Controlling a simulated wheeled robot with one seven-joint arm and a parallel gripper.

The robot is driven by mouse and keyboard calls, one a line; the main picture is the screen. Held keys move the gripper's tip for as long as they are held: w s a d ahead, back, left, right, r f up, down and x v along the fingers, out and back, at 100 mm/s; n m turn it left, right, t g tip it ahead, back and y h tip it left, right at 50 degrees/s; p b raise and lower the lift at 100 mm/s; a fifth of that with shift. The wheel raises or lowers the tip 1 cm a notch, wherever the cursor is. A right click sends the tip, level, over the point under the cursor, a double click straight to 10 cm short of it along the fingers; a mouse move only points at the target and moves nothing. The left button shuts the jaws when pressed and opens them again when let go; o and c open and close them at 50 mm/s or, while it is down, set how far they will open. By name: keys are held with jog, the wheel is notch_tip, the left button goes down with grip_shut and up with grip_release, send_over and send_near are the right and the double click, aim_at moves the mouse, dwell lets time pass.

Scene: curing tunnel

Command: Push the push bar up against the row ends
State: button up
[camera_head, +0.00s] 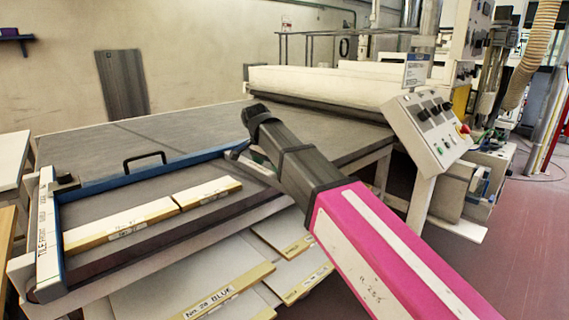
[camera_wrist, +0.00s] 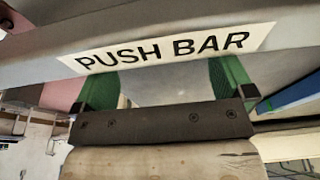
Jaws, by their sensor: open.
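The push bar (camera_wrist: 40,72) is a grey bar with a black-on-white "PUSH BAR" label, crossing the upper part of the wrist view. In the head view my arm hides most or all of it. My gripper (camera_wrist: 167,75) is open, with its two green-padded fingers apart and nothing between them. The fingertips meet the bar's lower edge in the picture; I cannot tell whether they touch. In the head view my gripper (camera_head: 256,157) is at the right end of the blue-railed tray (camera_head: 190,160). Tiles in the tray, one longer (camera_head: 120,224) and one shorter (camera_head: 206,192), form a row.
A black handle (camera_head: 145,161) rises from the tray's far rail. A white labelled strip (camera_head: 46,235) closes its left end. More boards (camera_head: 228,294) lie below. The grey table (camera_head: 190,128) behind is clear. A sloped control box (camera_head: 430,130) stands to the right.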

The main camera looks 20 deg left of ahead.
aim_at(253, 178)
jog(key=shift+s+a, duration=0.7)
jog(key=shift+s, duration=0.65)
jog(key=shift+s+a, duration=0.7)
jog(key=shift+s, duration=0.65)
jog(key=shift+s+a, duration=0.7)
jog(key=shift+s, duration=0.65)
jog(key=shift+w, duration=0.2)
jog(key=shift+w+d, duration=0.45)
jog(key=shift+w, duration=0.3)
jog(key=w+d+v, duration=0.1)
jog(key=v, duration=0.7)
jog(key=shift+w+r, duration=0.35)
jog(key=shift+r, duration=0.25)
jog(key=shift+a, duration=0.1)
dwell(0.3)
